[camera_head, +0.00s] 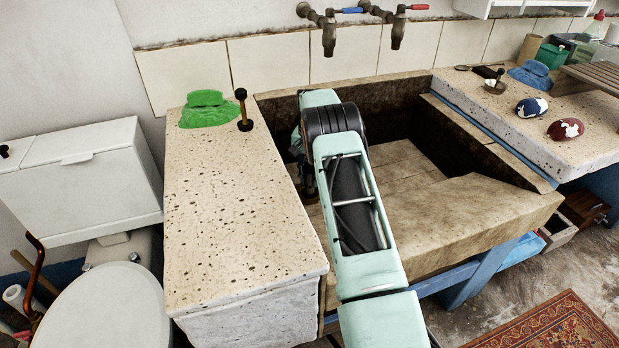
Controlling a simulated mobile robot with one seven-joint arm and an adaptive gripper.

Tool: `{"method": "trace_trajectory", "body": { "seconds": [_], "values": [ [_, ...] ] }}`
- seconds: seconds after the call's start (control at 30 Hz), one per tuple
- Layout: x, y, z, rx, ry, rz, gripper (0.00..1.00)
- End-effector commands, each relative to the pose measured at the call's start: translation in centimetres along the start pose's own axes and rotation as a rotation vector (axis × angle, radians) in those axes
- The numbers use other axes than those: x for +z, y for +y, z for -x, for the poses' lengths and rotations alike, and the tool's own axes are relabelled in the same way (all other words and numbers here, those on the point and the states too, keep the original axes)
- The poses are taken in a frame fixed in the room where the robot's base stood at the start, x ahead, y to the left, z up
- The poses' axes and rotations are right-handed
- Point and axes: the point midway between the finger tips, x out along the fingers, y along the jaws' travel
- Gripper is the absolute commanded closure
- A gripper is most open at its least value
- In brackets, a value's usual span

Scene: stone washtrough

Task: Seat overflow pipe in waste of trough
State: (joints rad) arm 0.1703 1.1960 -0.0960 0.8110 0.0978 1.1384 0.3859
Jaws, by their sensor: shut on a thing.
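The stone trough (505,210) stands in the middle, its basin open at the top. My arm reaches over its front into the back left of the basin. My gripper (308,178) points down there by the left wall, mostly hidden behind my own arm. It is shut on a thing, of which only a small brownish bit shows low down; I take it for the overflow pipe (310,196). The pipe's lower end and the waste are hidden, so I cannot tell whether they touch.
Two taps (329,38) hang above the basin.

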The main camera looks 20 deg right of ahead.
Motion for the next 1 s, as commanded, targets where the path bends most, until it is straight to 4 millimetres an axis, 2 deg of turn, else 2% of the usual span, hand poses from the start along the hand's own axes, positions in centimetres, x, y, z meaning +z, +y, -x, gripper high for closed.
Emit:
{"method": "trace_trajectory", "body": {
  "seconds": [0.27,0.3,0.43,0.47,0.67,0.9,1.0],
  "values": [
    [-0.03,-0.02,-0.42,-0.001,0.001,0.000,1.00],
    [-0.04,-0.02,-0.37,-0.001,0.001,0.000,0.75],
    [-0.03,-0.01,-0.38,0.000,0.001,0.000,0.61],
    [-0.02,-0.01,-0.39,0.000,0.001,0.000,0.58],
    [-0.01,-0.01,-0.40,0.000,0.000,0.000,0.58],
    [0.02,0.00,-0.44,0.000,0.000,0.000,0.32],
    [0.01,0.01,-0.42,0.000,0.000,0.000,0.29]
  ]
}}
